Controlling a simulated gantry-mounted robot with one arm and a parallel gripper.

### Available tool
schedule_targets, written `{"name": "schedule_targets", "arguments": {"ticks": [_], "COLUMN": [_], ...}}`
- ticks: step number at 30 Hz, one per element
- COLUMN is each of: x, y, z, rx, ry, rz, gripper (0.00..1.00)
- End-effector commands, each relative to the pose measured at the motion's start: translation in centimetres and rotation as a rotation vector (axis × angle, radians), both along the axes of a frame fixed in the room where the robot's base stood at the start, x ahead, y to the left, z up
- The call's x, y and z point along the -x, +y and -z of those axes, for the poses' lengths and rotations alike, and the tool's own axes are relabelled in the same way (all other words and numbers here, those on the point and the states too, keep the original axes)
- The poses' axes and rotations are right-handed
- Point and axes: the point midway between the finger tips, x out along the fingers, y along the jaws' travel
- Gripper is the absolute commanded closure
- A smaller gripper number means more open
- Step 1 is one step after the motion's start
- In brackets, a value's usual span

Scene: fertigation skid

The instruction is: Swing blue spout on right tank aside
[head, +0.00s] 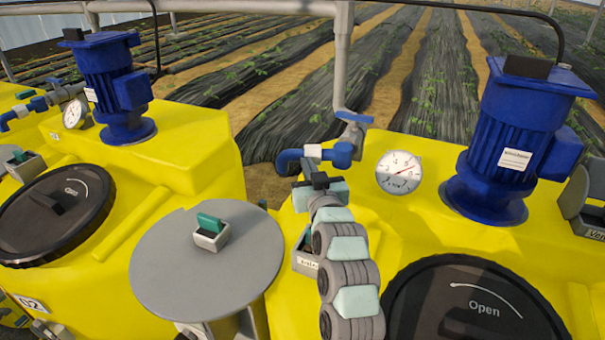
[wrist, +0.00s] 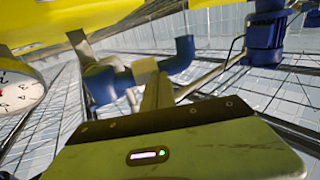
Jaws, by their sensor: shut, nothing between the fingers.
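The blue spout (head: 289,160) on the right tank (head: 380,235) is a curved elbow pointing left, with its end turned down. A white collar (head: 313,152) joins it to a blue fitting under a grey pipe. My gripper (head: 320,181) is shut and empty, just below and in front of the collar in the head view. In the wrist view, which looks upside down, my shut finger (wrist: 155,85) overlaps the line between the blue fitting (wrist: 103,86) and the upturned spout (wrist: 181,55). Contact with the spout cannot be told.
A white gauge (head: 399,172) is right of the fitting. A blue motor (head: 515,140) and a black lid (head: 470,310) are on the right tank. A round grey plate (head: 165,265) with a teal-handled switch (head: 211,231) stands left of my arm. Open space lies left of the spout.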

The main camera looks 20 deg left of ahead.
Motion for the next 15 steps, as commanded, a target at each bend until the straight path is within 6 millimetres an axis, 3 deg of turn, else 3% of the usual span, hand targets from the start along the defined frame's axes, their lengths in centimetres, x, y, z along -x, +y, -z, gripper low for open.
{"name": "schedule_targets", "arguments": {"ticks": [15], "x": [-0.49], "y": [0.72], "z": [-0.14], "rx": [0.0], "ry": [-0.001], "rz": [-0.003], "gripper": [1.0]}}
